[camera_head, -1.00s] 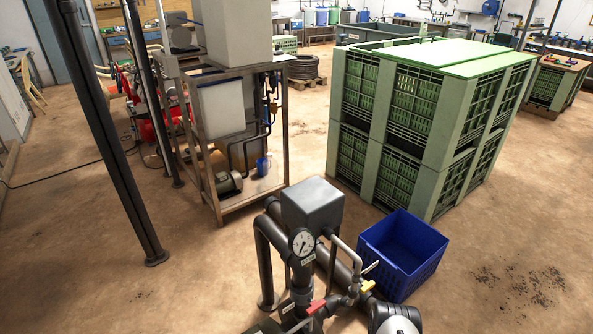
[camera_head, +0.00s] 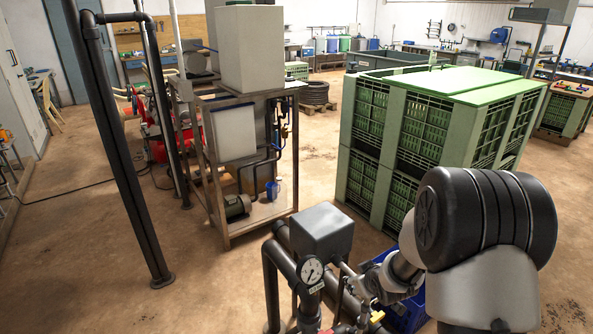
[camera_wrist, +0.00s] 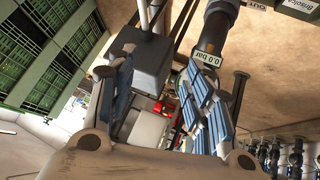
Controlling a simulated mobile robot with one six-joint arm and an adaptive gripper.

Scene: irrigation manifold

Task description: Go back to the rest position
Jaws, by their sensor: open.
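My gripper (camera_wrist: 165,105) shows in the wrist view with its two blue-grey padded fingers apart and nothing seen between them. In the head view my arm covers the lower right, and I cannot make out the fingers there. The manifold's dark pipes stand at the bottom middle of the head view, with a round pressure gauge (camera_head: 312,269) and a grey box (camera_head: 320,231). A yellow valve handle (camera_head: 377,317) shows beside my arm. In the wrist view, a "0.0 bar" label (camera_wrist: 209,59) and the grey box (camera_wrist: 138,64) lie beyond the fingers.
A blue crate (camera_head: 408,322) is mostly hidden behind my arm. Stacked green crates (camera_head: 383,150) stand behind it. A metal-framed pump unit (camera_head: 222,165) stands left of centre, and a dark pipe post (camera_head: 128,150) further left. The floor between post and manifold is clear.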

